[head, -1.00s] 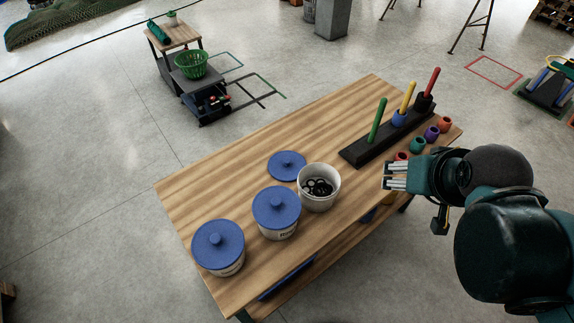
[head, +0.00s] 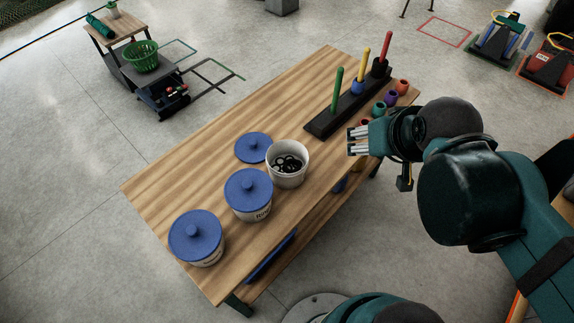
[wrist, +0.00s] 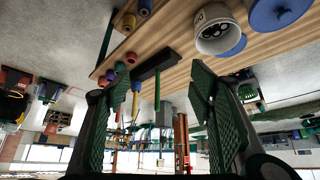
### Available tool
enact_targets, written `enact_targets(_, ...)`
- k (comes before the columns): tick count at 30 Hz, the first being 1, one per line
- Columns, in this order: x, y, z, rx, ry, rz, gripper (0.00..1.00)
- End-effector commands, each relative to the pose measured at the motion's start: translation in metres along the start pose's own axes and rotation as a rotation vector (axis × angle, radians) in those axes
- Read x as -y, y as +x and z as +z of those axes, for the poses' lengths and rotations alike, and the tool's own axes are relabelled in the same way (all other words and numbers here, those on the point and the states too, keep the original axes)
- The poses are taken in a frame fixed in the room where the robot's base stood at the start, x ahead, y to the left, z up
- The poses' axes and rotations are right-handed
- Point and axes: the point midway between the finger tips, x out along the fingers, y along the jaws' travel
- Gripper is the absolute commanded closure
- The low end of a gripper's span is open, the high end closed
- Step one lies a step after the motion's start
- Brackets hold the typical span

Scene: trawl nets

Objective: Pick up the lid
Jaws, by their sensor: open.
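A loose blue lid (head: 253,147) with a round knob lies flat on the wooden table, behind and left of the open white tub (head: 287,172), which holds dark rings. Two more tubs wear blue lids: one in the middle (head: 248,188) and one at the front left (head: 195,232). My gripper (head: 358,142) is open and empty above the table's right side, to the right of the open tub and apart from every lid. In the wrist view its two green fingers (wrist: 163,95) are spread, and a blue lid (wrist: 278,12) shows at the upper right, partly cut off.
A black rack (head: 345,112) with green, yellow and red pegs stands at the table's back right, near my gripper. Several coloured rings (head: 380,107) lie beside it. The left part of the wooden table (head: 165,184) is clear.

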Motion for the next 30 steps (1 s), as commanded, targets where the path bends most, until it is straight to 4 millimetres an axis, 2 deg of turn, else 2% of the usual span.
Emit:
enact_targets(9, 0.0, 0.0, 0.0, 0.0, 0.0, 0.0, 0.46)
enact_targets(20, 0.0, 0.0, 0.0, 0.0, 0.0, 0.0, 0.0)
enact_targets(30, 0.0004, 0.0003, -0.0006, 0.001, 0.003, -0.001, 0.0)
